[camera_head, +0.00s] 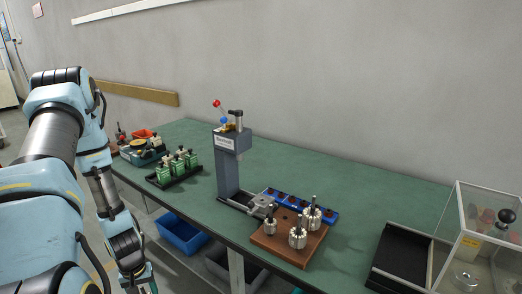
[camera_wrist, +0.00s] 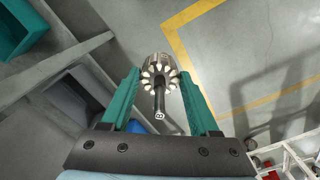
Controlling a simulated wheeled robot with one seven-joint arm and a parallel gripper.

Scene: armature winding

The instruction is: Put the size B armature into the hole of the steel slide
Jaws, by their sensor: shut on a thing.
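My gripper (camera_wrist: 160,78) is shut on an armature (camera_wrist: 158,68), a slotted round metal core with pale slots and a shaft pointing towards the wrist camera. In the head view my gripper is only partly visible at the bottom edge, and the held armature is out of sight. The steel slide (camera_head: 256,207) lies at the foot of the grey press (camera_head: 229,160) on the green table. Its hole is too small to make out clearly. Three other armatures stand upright on a brown board (camera_head: 268,243).
A blue strip with several holes (camera_head: 290,198) lies behind the board. Green parts in a black tray (camera_head: 179,178) stand left of the press. A black tray (camera_head: 402,258) and a clear box (camera_head: 478,228) are at the right.

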